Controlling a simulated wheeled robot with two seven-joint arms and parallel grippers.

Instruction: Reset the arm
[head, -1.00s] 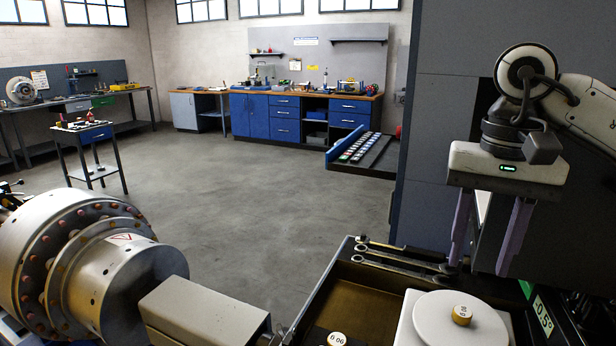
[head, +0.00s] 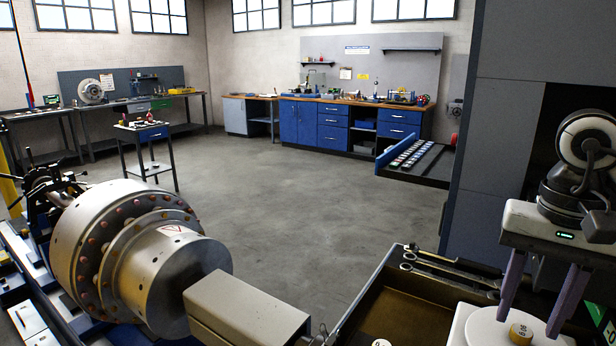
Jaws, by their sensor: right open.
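My right gripper (head: 532,304) hangs at the right edge in the head view, fingers pointing down and apart, with nothing between them that I can make out. Behind its fingers is a round white pan (head: 487,330) with a small brass weight (head: 520,333) on it. I cannot tell how far the fingertips are from the pan. The metal rotor (head: 120,250) lies on its side at the lower left, with a ring of copper-coloured plugs. My left gripper is not in view.
An open tray (head: 412,290) with wrenches (head: 450,264) along its far edge lies left of the pan. A grey box-shaped part (head: 245,308) stands in front of the rotor. A dark cabinet (head: 500,120) rises at right. The floor (head: 300,200) beyond is clear.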

